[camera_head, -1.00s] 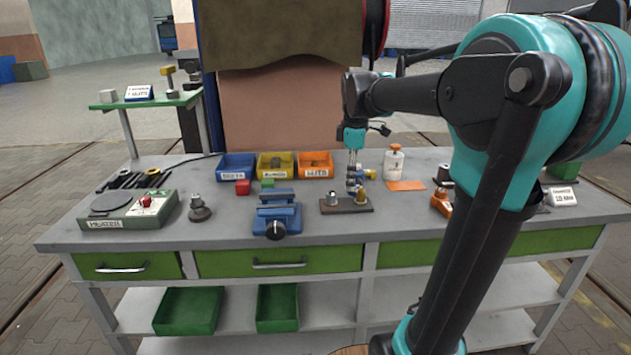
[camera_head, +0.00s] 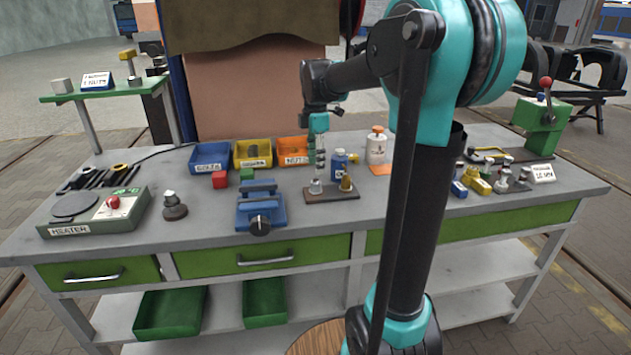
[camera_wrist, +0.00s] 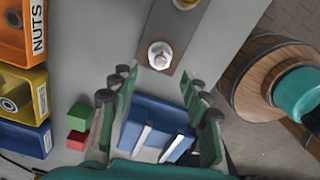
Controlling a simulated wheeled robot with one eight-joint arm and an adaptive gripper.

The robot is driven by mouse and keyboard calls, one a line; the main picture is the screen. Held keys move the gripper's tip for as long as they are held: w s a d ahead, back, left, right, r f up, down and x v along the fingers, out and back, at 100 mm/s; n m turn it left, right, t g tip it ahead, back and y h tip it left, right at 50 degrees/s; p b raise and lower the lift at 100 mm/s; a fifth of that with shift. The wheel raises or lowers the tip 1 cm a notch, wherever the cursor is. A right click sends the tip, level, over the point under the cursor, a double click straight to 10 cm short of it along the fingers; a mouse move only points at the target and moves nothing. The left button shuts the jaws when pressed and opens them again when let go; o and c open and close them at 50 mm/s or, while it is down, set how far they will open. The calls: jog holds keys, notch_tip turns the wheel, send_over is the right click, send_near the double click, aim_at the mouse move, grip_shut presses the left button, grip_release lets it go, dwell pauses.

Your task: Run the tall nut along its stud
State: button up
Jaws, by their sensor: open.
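A brown plate (camera_head: 332,194) on the bench carries two studs. A silver nut (camera_head: 316,187) sits on the left stud and a brass-coloured one (camera_head: 346,183) on the right. I cannot tell for sure which is the tall nut. My gripper (camera_head: 320,168) points down just above the silver nut. The brass one (camera_wrist: 185,3) is cut by the top edge.
A blue vise (camera_head: 261,207) stands left of the plate. Blue, yellow and orange bins (camera_head: 292,151) stand behind. Bare bench top lies in front of the plate.

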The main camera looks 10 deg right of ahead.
aim_at(316, 181)
notch_tip(316, 181, down, 7)
jog(key=shift+r, duration=0.1)
jog(key=shift+c, duration=0.5)
grip_shut()
